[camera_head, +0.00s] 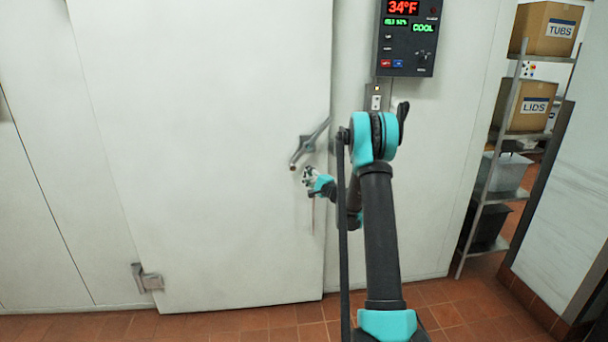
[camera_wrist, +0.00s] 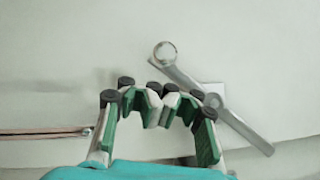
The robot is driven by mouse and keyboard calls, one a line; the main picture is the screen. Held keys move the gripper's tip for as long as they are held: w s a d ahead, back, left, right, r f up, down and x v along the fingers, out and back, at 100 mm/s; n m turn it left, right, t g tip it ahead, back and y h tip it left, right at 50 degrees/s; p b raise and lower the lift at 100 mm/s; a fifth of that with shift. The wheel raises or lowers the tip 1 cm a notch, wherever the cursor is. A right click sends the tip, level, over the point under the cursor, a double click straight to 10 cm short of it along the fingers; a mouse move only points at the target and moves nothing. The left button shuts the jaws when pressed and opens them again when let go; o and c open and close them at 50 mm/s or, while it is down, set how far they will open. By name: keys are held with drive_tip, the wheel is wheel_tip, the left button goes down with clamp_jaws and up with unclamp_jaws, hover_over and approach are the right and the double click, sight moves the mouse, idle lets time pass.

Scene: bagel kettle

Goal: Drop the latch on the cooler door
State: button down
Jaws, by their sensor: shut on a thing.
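The cooler door (camera_head: 215,160) is a large white panel that looks closed against the wall. A grey metal latch lever (camera_head: 311,143) slants across the door's right edge, its rounded free end low and to the left. In the wrist view the lever (camera_wrist: 243,128) runs diagonally behind the right finger, its round end beyond the fingertips. My gripper (camera_head: 309,176) is just below the lever's free end. In the wrist view its fingertips (camera_wrist: 163,92) are drawn together. What lies between them is too small to make out. The lever does not clearly pass between the fingers.
A thin reddish strip (camera_head: 313,215) hangs below my gripper and shows beside the left finger (camera_wrist: 40,133). A control panel (camera_head: 408,38) is on the wall above right. A shelf rack with boxes (camera_head: 526,105) stands at the right. A hinge (camera_head: 148,278) is low left.

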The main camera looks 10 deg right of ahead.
drive_tip(key=shift+a, duration=0.1)
drive_tip(key=shift+a+r+m, duration=0.1)
drive_tip(key=shift+a+m, duration=0.1)
drive_tip(key=shift+m, duration=0.1)
drive_tip(key=shift+a+r+m+t, duration=0.25)
drive_tip(key=shift+a+m+t, duration=0.35)
drive_tip(key=shift+m+t, duration=0.15)
drive_tip(key=shift+a+r+m+t, duration=0.2)
drive_tip(key=shift+a+m+t, duration=0.15)
drive_tip(key=shift+m, duration=0.2)
idle(1.1)
